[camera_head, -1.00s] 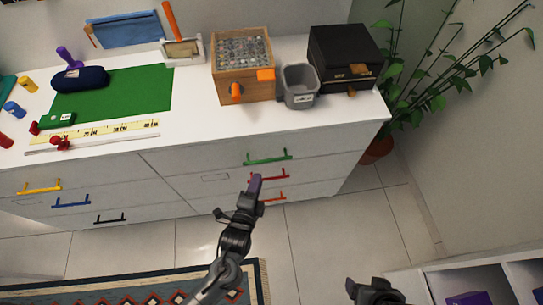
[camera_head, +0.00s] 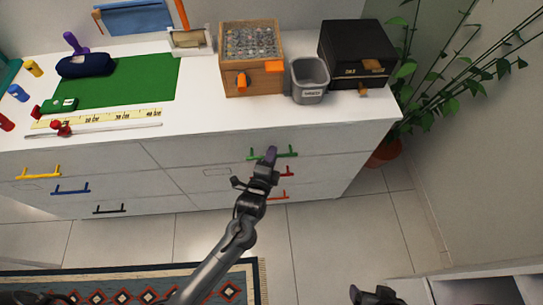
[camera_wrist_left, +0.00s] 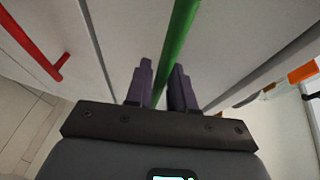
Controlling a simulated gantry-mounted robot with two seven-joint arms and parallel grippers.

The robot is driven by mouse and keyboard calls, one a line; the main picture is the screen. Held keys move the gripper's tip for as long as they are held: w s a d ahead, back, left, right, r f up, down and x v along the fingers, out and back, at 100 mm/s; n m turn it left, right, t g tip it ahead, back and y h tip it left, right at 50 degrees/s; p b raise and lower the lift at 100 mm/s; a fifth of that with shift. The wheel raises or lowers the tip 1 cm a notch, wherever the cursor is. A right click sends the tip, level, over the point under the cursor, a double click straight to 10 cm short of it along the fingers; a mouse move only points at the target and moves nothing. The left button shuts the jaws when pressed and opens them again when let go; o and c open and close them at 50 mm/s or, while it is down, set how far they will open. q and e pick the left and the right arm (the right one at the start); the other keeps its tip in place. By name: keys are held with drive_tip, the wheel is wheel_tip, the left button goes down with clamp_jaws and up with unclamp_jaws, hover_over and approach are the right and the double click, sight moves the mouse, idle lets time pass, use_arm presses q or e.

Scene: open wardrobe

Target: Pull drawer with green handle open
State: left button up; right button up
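The green handle (camera_head: 287,154) is on the upper right drawer front (camera_head: 215,152) of the white cabinet, which looks flush with its neighbours. My left gripper (camera_head: 269,156) is at this handle, its purple fingers covering part of the bar. In the left wrist view, the green handle (camera_wrist_left: 178,45) runs down into the gap between the two fingers (camera_wrist_left: 161,85). The fingers are apart, with a narrow gap; contact with the bar cannot be told. My right gripper (camera_head: 375,295) is at the bottom edge, cut off, away from the cabinet.
Red handles (camera_head: 276,196) sit below the green one; one also shows in the left wrist view (camera_wrist_left: 35,45). Yellow (camera_head: 38,173), blue (camera_head: 70,189) and black (camera_head: 109,209) handles are at left. A wooden box (camera_head: 252,60) and grey bin (camera_head: 309,80) stand on top.

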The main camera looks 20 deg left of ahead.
use_arm(q)
clamp_jaws()
drive_tip(key=shift+s, duration=0.1)
